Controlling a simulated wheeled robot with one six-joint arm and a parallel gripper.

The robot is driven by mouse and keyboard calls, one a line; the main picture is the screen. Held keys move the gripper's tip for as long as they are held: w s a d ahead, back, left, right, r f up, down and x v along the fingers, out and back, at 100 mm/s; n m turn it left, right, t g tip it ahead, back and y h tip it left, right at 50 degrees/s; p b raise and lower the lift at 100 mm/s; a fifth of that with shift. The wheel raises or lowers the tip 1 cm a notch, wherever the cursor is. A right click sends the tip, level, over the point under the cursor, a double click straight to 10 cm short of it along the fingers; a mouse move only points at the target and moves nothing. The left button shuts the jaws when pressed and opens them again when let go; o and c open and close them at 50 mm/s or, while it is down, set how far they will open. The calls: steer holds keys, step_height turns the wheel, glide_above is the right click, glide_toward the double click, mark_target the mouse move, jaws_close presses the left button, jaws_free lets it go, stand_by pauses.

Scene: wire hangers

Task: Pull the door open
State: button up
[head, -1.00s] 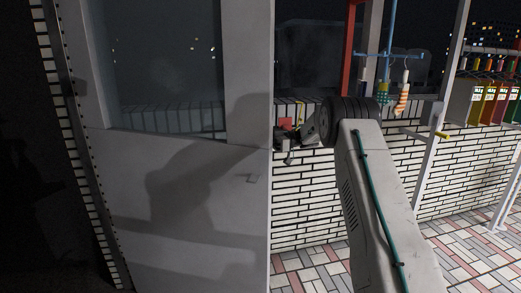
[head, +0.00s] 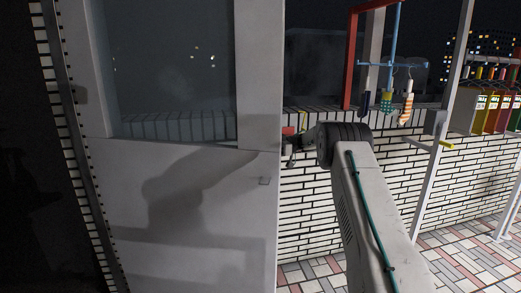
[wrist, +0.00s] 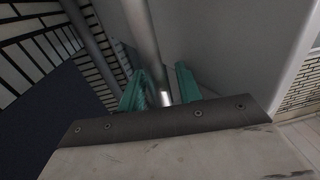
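The door (head: 205,175) is a pale grey panel with a dark window (head: 165,70) in its upper part, filling the left half of the head view. My gripper (head: 292,152) is at its right edge, partly hidden behind my own wrist. In the wrist view, my gripper's two teal fingers (wrist: 160,92) stand apart on either side of a round metal bar (wrist: 144,35), apparently the door handle. A gap shows between the left finger and the bar. Contact at the right finger is unclear. The grey door face (wrist: 220,45) is right of the fingers.
A white brick wall (head: 310,220) runs behind and right of the door. The paved floor (head: 450,265) is open at lower right.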

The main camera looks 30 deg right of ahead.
steer(key=s+d, duration=0.1)
steer(key=d, duration=0.7)
steer(key=shift+s+d, duration=0.15)
steer(key=shift+s, duration=0.2)
